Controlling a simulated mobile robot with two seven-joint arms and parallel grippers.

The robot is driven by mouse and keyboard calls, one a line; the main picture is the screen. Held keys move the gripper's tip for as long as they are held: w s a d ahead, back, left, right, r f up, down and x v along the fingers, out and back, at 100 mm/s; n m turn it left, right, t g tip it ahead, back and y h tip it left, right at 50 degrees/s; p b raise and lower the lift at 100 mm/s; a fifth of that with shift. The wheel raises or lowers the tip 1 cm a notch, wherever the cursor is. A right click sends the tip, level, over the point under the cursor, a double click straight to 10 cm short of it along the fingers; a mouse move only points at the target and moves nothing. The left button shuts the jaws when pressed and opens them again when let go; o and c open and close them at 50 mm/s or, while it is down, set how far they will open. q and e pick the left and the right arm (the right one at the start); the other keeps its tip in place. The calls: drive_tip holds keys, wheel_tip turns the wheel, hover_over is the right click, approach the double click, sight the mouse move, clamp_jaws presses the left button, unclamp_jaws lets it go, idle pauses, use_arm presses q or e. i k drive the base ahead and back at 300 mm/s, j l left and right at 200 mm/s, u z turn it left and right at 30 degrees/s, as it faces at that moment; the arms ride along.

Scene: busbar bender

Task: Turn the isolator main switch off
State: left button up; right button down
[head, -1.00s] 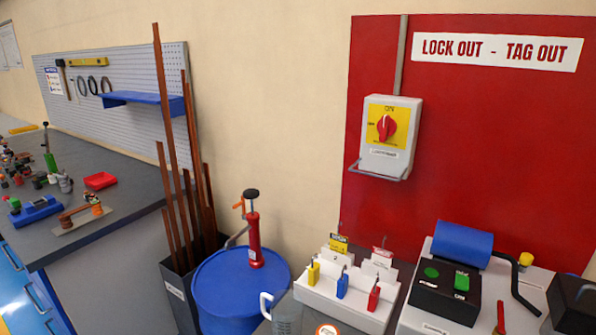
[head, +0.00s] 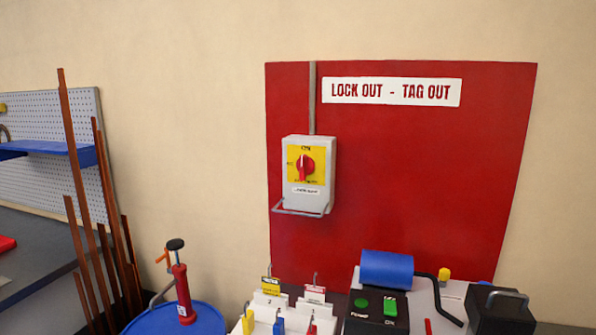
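The isolator main switch (head: 306,165) is a red rotary knob on a yellow plate, set in a grey-white box (head: 317,188) on the red lock out - tag out board (head: 430,190). The knob's pale marker stands upright, in line with the "ON" label at the top. A grey conduit runs up from the box and a grey wire bar sticks out below it. Neither of my grippers is in the head view, and nothing touches the switch.
Below the board are a padlock and tag stand (head: 265,312), a control box with green buttons (head: 378,310) and a blue roller (head: 387,269). A blue drum with a red pump (head: 183,295) and copper bars (head: 88,200) stand left. The space before the switch looks clear.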

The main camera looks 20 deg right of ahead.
sight(304, 165)
drive_tip(key=i+j, duration=0.1)
drive_tip(key=j, duration=0.2)
drive_tip(key=i+j, duration=0.15)
drive_tip(key=j, duration=0.2)
drive_tip(key=i+j, duration=0.1)
drive_tip(key=j, duration=0.2)
drive_tip(key=j+z, duration=0.1)
drive_tip(key=z, duration=1.5)
drive_tip(key=j, duration=0.05)
